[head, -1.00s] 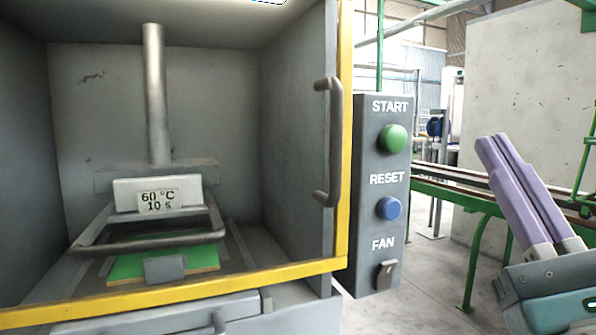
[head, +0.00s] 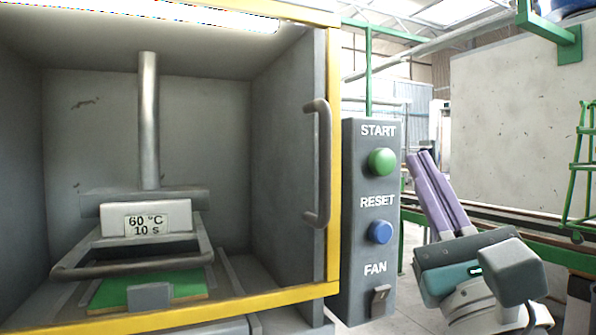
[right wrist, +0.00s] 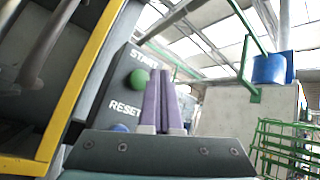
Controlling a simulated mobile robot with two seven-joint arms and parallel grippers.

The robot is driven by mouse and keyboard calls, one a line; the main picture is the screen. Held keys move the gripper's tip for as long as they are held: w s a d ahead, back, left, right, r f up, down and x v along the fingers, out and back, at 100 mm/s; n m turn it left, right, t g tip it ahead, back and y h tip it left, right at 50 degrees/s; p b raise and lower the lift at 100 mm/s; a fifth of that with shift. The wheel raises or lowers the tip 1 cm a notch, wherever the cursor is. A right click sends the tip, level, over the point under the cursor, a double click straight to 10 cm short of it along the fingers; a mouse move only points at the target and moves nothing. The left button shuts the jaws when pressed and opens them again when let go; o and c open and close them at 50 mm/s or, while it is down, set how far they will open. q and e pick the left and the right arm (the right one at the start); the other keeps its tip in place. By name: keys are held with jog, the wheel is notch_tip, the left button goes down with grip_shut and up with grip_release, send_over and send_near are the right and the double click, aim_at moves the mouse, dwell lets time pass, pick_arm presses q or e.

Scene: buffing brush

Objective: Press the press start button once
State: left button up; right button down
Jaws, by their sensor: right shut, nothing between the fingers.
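The green START button (head: 382,161) sits at the top of a grey control box (head: 352,255) on the press's right side. It also shows in the right wrist view (right wrist: 139,78), left of the fingers. My right gripper (head: 418,155) has two purple fingers, shut together and empty. In the head view its tips are just right of the START button, with a gap between them in the picture. The fingers point up and slightly left. I cannot tell the depth between tips and button. My left gripper is not in view.
Below START are a blue RESET button (head: 380,232) and a FAN switch (head: 380,300). The press cabinet has a yellow frame (head: 334,150) and a grey handle (head: 323,165). A green board (head: 185,282) lies inside. A green-framed conveyor (head: 510,221) stands behind my right arm.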

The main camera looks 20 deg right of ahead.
aim_at(383, 162)
jog(key=shift+w+a, duration=0.1)
jog(key=shift+w, duration=0.85)
dwell(0.7)
jog(key=shift+b, duration=0.35)
dwell(0.3)
jog(key=shift+w, duration=0.4)
